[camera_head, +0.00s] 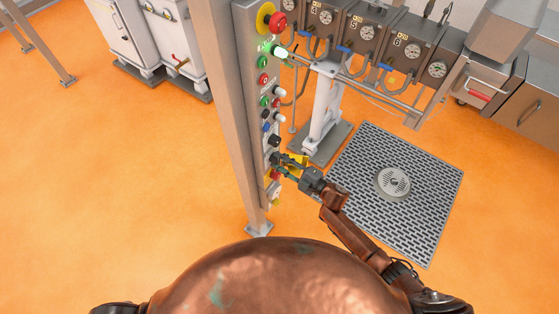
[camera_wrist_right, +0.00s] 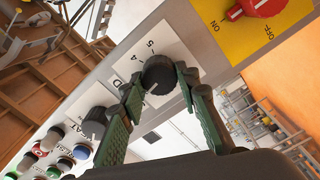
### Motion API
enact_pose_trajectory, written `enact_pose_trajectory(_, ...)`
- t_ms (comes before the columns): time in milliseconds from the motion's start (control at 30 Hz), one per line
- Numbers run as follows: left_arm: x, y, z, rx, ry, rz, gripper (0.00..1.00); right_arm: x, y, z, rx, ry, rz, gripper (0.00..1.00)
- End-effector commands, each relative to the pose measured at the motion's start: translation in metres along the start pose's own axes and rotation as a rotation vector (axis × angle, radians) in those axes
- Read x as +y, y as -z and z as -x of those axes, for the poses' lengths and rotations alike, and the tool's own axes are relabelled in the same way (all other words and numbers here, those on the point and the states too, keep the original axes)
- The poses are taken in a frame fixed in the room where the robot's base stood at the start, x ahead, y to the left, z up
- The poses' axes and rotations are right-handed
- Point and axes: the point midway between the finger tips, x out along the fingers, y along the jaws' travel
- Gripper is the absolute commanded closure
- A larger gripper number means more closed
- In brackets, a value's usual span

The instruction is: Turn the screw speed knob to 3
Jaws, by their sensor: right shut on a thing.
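The screw speed knob (camera_wrist_right: 158,75) is a round black knob on a white label plate on the control panel. The numbers 4 and 5 and part of a word show around it; its pointer cannot be made out. My right gripper (camera_wrist_right: 160,84) has its green fingers on either side of the knob and is shut on it. In the head view my right gripper (camera_head: 281,164) is at the lower part of the tall panel, and its fingers largely hide the knob. My left gripper is not in view.
A red rotary switch on a yellow plate (camera_wrist_right: 235,38) sits beside the knob. Another black knob (camera_wrist_right: 97,122) and several coloured buttons line the panel. A red emergency stop (camera_head: 278,21) is at its top. A floor grate (camera_head: 365,165) lies to the right.

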Motion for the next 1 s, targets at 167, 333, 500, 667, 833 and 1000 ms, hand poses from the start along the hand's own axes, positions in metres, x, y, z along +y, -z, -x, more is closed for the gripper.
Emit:
enact_pose_trajectory(167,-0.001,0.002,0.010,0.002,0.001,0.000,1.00,0.002,0.000,0.001,-0.002,0.002,-0.164,0.95)
enact_pose_trajectory(333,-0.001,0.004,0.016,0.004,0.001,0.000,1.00,0.001,0.000,0.001,-0.002,0.002,-0.302,0.95)
enact_pose_trajectory(500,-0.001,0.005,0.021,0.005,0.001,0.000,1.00,0.002,-0.001,0.001,-0.003,0.001,-0.412,0.95)
enact_pose_trajectory(667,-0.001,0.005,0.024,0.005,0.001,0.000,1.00,0.001,-0.001,0.001,-0.003,0.002,-0.483,0.95)
enact_pose_trajectory(833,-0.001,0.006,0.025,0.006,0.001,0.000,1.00,0.000,-0.002,0.001,-0.003,0.002,-0.526,0.95)
enact_pose_trajectory(1000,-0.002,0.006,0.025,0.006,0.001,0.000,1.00,0.000,-0.002,0.001,-0.004,0.002,-0.544,0.95)
